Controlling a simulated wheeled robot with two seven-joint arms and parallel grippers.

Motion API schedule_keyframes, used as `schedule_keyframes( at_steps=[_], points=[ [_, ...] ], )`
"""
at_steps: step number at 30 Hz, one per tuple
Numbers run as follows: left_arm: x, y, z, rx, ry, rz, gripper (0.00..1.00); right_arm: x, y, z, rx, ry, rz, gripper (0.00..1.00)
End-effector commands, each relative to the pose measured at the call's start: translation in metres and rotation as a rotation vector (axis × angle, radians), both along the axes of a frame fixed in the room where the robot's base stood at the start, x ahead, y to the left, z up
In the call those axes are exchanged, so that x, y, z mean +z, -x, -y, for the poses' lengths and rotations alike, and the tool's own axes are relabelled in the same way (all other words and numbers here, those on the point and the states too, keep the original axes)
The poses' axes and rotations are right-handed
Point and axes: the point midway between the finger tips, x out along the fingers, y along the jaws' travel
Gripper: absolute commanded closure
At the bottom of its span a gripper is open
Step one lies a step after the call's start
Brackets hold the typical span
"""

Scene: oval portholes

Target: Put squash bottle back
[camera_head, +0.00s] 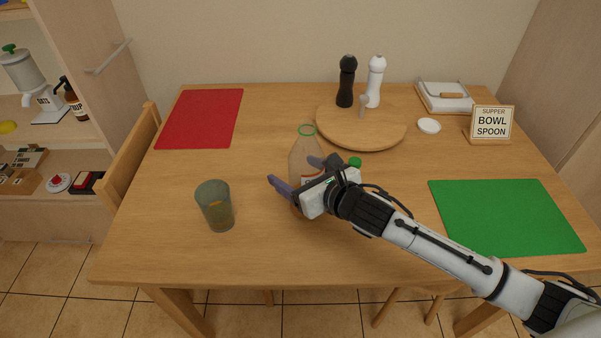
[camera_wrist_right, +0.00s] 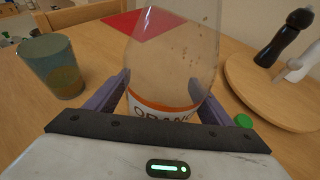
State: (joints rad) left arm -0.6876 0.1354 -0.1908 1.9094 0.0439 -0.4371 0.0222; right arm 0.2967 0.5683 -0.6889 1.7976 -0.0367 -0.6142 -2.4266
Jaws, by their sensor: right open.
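The squash bottle (camera_head: 304,152) is a clear bottle with a green ring at its neck. It stands upright on the table, and its white and orange label reads "ORAN..." in the right wrist view (camera_wrist_right: 165,105). My right gripper (camera_head: 297,175) is open, with its purple fingers on either side of the bottle's label region. I cannot tell whether the fingers touch it. My gripper hides the bottle's lower part in the head view. A green cap (camera_head: 355,162) lies just right of the bottle, also seen in the wrist view (camera_wrist_right: 243,121). My left gripper is out of view.
A grey-green glass (camera_head: 215,205) with some drink stands left of the bottle. A round board (camera_head: 345,138) holds black and white mills. A red mat (camera_head: 200,118), green mat (camera_head: 505,217) and sign (camera_head: 492,122) lie around. Shelves (camera_head: 55,136) stand at left.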

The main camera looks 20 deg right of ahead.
Motion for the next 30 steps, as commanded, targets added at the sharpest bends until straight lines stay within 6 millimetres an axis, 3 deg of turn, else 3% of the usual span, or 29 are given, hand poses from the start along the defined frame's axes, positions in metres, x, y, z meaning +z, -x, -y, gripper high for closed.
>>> schedule_keyframes(
  at_steps=[5, 18, 24, 30],
  points=[
    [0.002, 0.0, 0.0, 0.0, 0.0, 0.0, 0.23, 0.008, 0.013, 0.005, 0.0, 0.001, -0.001, 0.25],
    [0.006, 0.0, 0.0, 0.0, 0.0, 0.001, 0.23, 0.041, 0.09, 0.029, 0.001, 0.003, 0.0, 0.25],
    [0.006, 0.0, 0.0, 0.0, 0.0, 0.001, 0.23, 0.048, 0.104, 0.034, -0.001, -0.001, 0.0, 0.25],
    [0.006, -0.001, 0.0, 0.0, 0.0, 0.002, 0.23, 0.049, 0.106, 0.034, -0.001, -0.001, 0.001, 0.25]
  ],
)
